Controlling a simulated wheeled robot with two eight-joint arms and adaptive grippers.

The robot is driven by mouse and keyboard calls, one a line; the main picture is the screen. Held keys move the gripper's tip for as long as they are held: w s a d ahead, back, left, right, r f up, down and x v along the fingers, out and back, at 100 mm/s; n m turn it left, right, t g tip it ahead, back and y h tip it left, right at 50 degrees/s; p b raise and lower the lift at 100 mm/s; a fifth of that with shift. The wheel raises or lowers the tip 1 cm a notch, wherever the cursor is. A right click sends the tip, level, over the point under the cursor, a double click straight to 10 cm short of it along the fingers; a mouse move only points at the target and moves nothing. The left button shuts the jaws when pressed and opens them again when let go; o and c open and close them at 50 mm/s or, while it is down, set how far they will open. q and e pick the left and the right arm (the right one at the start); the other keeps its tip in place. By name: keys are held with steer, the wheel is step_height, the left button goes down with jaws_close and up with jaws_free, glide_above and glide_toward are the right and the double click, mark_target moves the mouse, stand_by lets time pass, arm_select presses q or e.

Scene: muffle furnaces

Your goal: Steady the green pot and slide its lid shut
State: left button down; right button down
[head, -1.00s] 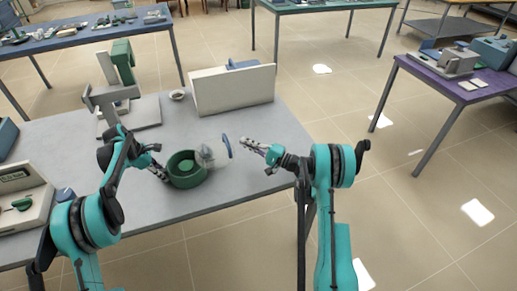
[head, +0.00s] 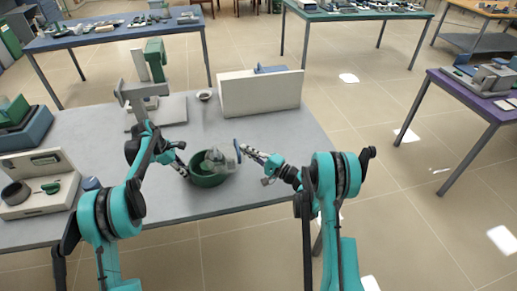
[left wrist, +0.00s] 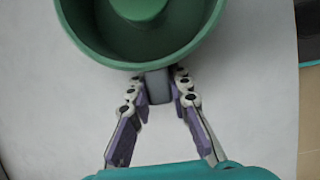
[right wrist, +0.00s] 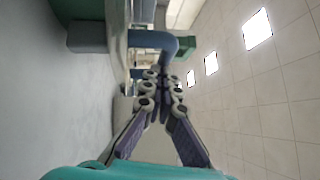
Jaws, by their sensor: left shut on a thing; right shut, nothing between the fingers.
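The green pot (head: 208,181) stands on the grey table, its inside partly visible. My left gripper (head: 184,171) is shut on the pot's grey side handle (left wrist: 157,86), close against the green wall (left wrist: 88,48). The clear lid (head: 226,157) overlaps the right part of the pot's opening, leaving the left part uncovered. Its blue handle (head: 237,152) stands at the lid's right side, and it also shows as a curved bar in the right wrist view (right wrist: 163,42). My right gripper (head: 246,151) is shut and empty right beside this handle; I cannot tell whether it touches.
A cream box (head: 262,94) stands behind the pot. The table's right edge is near my right arm.

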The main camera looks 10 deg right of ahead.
arm_select(q)
steer(key=shift+d, duration=0.15)
arm_select(e)
steer(key=a, duration=0.7)
steer(key=shift+a, duration=0.35)
steer(key=shift+s, duration=0.1)
arm_select(q)
steer(key=c, duration=1.3)
jaws_free()
arm_select(e)
step_height(320, 180, up, 10)
steer(key=shift+d, duration=0.2)
arm_select(q)
steer(key=shift+p+v, duration=3.4)
steer(key=shift+v, duration=2.65)
arm_select(e)
step_height(320, 180, up, 7)
glide_above(227, 159)
steer(key=shift+d+f, duration=0.1)
steer(key=shift+d, duration=0.15)
